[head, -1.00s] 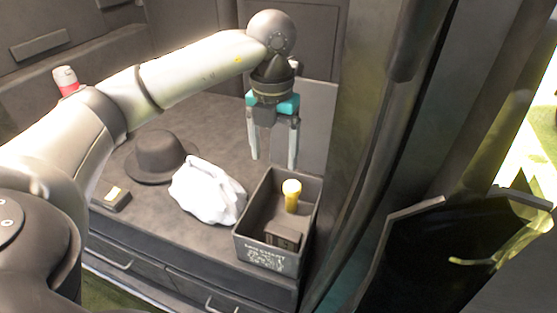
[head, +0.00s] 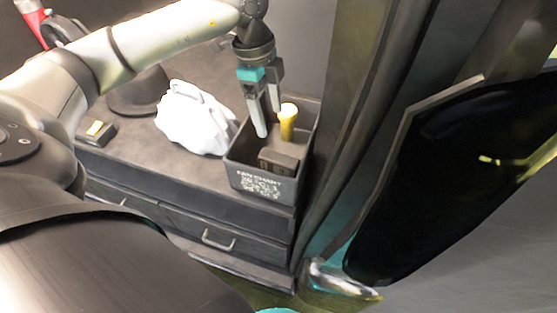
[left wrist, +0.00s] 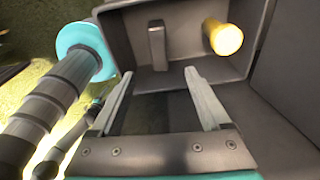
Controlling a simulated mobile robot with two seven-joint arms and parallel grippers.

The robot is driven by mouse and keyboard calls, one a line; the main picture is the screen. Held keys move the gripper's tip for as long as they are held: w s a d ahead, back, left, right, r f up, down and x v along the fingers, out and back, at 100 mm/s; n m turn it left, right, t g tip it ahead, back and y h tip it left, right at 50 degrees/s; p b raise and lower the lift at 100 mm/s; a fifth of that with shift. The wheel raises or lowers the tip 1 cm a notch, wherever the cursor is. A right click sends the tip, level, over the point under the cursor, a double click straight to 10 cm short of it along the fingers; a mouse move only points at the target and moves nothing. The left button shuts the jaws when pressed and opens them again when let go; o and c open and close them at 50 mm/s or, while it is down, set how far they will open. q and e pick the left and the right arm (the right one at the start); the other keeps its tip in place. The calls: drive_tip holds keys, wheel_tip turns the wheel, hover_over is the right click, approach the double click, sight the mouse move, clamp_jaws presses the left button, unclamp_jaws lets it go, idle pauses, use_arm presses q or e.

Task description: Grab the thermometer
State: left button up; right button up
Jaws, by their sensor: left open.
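Nothing in view is clearly a thermometer. The likeliest things lie in a dark open bin (head: 262,187) with white lettering on its front. In it, a yellow cylinder (head: 287,124) with a pale top stands upright, and a dark block (head: 281,160) lies near the front. My left gripper (head: 269,120) is open and empty, pointing down at the bin beside the yellow cylinder. In the left wrist view the gripper's fingers (left wrist: 158,73) are apart, with the block (left wrist: 157,45) ahead between them and the yellow cylinder (left wrist: 223,38) to the right, not touched. My right gripper is not in view.
The bin stands at the right end of a dark drawer cabinet (head: 160,200). Left of it are a white crumpled bag (head: 194,118), a dark hat (head: 140,93) and a small dark box with a yellow patch (head: 97,130). A dark upright panel (head: 345,110) borders the right.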

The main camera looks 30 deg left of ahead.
use_arm(q)
drive_tip(key=b, duration=0.2)
hover_over(278, 157)
drive_tip(key=f, duration=0.5)
drive_tip(key=a+f, duration=0.1)
drive_tip(key=f, duration=0.1)
drive_tip(key=shift+s+f, duration=0.1)
drive_tip(key=shift+f, duration=0.2)
drive_tip(key=shift+d+f+b, duration=0.2)
drive_tip(key=shift+f+b, duration=0.15)
drive_tip(key=shift+f, duration=0.95)
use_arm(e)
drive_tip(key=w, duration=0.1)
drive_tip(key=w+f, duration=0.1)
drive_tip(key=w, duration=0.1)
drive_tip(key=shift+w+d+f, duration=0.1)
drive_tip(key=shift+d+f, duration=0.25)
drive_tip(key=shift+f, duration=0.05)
